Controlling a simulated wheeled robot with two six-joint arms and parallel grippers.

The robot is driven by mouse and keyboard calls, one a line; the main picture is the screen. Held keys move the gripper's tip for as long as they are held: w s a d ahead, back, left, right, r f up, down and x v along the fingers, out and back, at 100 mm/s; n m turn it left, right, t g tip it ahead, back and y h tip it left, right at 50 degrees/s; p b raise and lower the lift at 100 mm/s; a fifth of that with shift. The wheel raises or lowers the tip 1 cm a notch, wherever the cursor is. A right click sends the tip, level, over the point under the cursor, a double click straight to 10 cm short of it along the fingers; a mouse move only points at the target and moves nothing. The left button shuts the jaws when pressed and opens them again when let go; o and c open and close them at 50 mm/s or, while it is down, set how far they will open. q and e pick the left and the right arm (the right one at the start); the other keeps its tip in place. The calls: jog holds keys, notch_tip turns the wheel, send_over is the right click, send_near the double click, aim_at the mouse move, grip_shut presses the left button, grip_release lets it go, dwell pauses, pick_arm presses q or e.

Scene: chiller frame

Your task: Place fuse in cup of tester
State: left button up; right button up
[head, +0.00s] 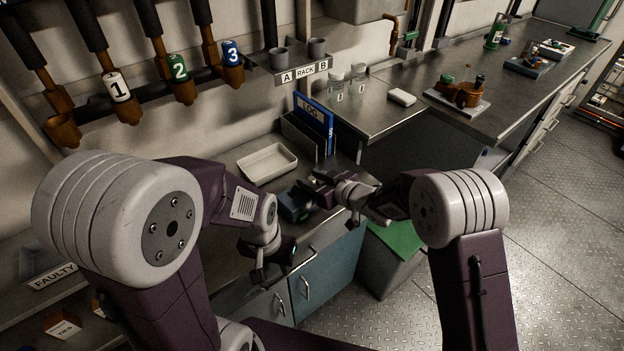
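A small dark blue device (292,206), which looks like the tester, sits on the metal counter in front of the white tray. Its cup cannot be made out. My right gripper (316,190) reaches in from the right and is beside and partly over the device's right side. My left gripper (264,272) is lower, in front of the counter's front edge and pointing down. Both grippers are dark and small here, so their finger gaps are unclear. I cannot make out a fuse in either gripper or on the counter.
A white tray (267,164) lies behind the device, with a blue log binder (315,122) to its right. A bin labelled FAULTY (48,270) is at lower left. A green-topped box (398,240) stands below my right arm.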

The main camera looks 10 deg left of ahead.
jog(key=shift+r, duration=0.25)
jog(key=p+v, duration=0.1)
jog(key=v, duration=1.1)
